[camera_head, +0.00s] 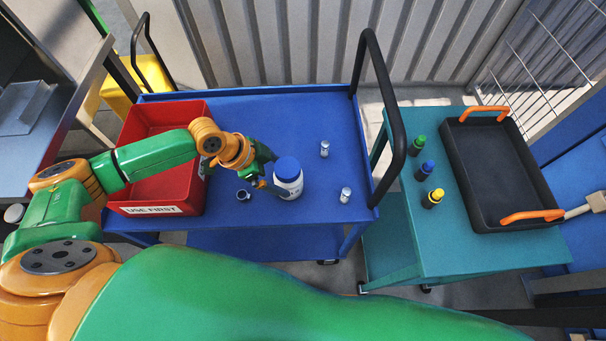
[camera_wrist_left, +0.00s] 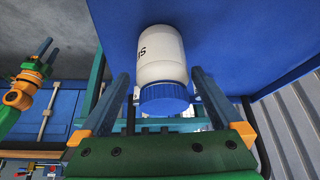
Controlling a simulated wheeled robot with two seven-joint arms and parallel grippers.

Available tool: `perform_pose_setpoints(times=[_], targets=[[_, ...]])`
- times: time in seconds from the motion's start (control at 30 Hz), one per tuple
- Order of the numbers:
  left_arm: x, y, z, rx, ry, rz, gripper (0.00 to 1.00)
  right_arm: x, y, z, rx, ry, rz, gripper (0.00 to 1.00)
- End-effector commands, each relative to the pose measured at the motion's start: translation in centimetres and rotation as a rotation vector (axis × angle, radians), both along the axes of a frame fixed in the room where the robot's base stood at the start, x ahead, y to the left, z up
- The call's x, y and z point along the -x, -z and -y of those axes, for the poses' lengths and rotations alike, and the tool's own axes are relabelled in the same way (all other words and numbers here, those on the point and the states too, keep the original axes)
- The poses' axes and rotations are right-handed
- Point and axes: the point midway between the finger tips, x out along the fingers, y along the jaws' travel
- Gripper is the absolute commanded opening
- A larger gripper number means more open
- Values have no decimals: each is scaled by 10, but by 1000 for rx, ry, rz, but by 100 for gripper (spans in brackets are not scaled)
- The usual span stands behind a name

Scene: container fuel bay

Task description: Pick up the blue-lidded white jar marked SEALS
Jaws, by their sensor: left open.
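The white jar (camera_head: 289,188) with a blue lid (camera_head: 287,167) stands upright on the blue cart top. In the left wrist view the jar (camera_wrist_left: 162,62) shows part of its dark lettering, and its blue lid (camera_wrist_left: 164,99) faces the camera. My left gripper (camera_head: 264,176) is open at the jar's left side in the head view. In the left wrist view its two fingers (camera_wrist_left: 160,82) stand on either side of the jar, around the lid end. I cannot tell whether either finger touches it.
A red bin (camera_head: 140,123) marked USE FIRST stands left on the blue cart (camera_head: 255,108). Small silver-topped vials (camera_head: 324,149) and a dark blue cup-like piece (camera_head: 243,195) stand near the jar. A raised cart handle (camera_head: 391,100) is at right. A teal cart (camera_head: 450,255) holds bottles and a black tray (camera_head: 477,170).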

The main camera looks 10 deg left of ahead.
Motion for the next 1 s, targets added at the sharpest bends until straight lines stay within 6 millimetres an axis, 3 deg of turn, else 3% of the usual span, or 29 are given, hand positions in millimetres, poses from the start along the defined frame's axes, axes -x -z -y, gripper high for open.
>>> perform_pose_setpoints(times=[0.3, 0.57, 0.87, 1.0], targets=[[-16, 48, 25, 0, 0, -1, 100, 1, -2, -9, -14, 4, -2, 50], [-17, 51, 27, 0, 0, 0, 97, 1, -2, -8, -13, 3, -2, 50], [-17, 51, 27, 0, 0, 0, 16, 1, -2, -6, -9, 2, -2, 50], [-17, 51, 27, 1, 0, 0, 16, 1, -2, -4, -7, 1, -2, 50]])
